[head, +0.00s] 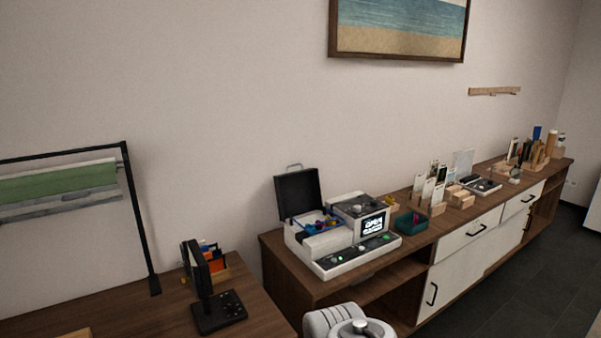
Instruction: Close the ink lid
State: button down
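A white machine (318,243) stands on the left end of the long wooden cabinet. A dark square lid (298,194) with a small handle on its top edge stands open and upright at the machine's back left. In the opening in front of it is a blue frame (318,222) with small coloured parts, too small to make out. The machine's right part has a grey knob on top and a lit screen (373,225). I take the dark lid to be the ink lid; no label shows. My gripper is not in view; a white, rounded part of my arm shows at the bottom edge.
A wooden desk (165,310) at lower left holds a black device (212,290). A black rack (136,215) rises behind it. The wall above the lid is bare.

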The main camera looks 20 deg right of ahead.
aim_at(298, 193)
jog(key=u, duration=0.4)
jog(key=k, duration=0.2)
jog(key=z, duration=1.75)
jog(key=i, duration=1.65)
jog(key=u, duration=1.05)
jog(key=i, duration=0.7)
jog(key=u, duration=0.8)
